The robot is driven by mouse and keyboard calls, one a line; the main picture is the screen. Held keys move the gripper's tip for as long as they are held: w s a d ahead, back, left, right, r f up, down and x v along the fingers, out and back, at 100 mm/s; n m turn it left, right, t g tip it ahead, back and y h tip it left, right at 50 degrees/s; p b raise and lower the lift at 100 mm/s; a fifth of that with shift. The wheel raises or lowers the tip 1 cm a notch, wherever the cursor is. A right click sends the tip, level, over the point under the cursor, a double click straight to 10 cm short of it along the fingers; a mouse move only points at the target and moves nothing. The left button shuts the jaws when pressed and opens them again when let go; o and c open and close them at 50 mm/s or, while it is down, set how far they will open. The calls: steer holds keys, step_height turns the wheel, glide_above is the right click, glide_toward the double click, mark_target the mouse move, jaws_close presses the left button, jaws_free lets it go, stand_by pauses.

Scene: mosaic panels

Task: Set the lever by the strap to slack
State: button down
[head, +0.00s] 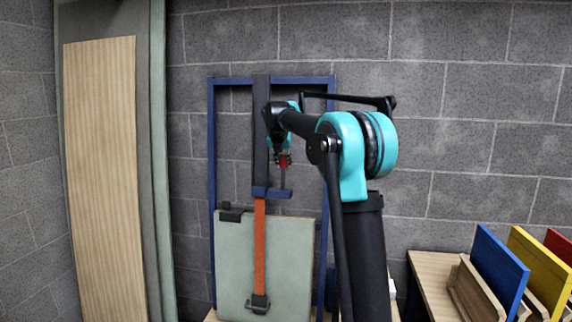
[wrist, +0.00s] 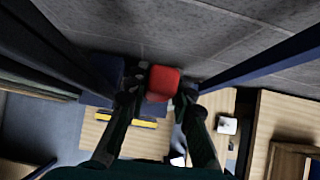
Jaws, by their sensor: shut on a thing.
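The lever by the strap has a red grip (head: 283,160) on a thin grey rod (head: 283,178), standing upright above a blue bracket (head: 272,192). My gripper (head: 284,155) reaches it from above in the head view. In the wrist view the red grip (wrist: 163,83) sits between the two fingertips of my gripper (wrist: 158,98), which is shut on it. The orange strap (head: 260,240) runs straight down from the bracket to a dark buckle (head: 258,304) across a pale green panel (head: 290,250).
A blue frame (head: 211,150) with a dark post (head: 261,130) stands against the grey block wall. A wooden board (head: 105,180) leans at the left. At the right, a wooden table (head: 428,268) holds blue (head: 497,268), yellow and red panels in wooden racks.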

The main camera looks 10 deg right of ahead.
steer(key=shift+w+d+f+g, duration=0.1)
steer(key=shift+w+d+g, duration=0.1)
steer(key=shift+w+g, duration=0.35)
steer(key=c, duration=1.3)
jaws_free()
steer(key=v, duration=1.2)
steer(key=shift+w+d, duration=0.1)
steer(key=shift+d, duration=0.1)
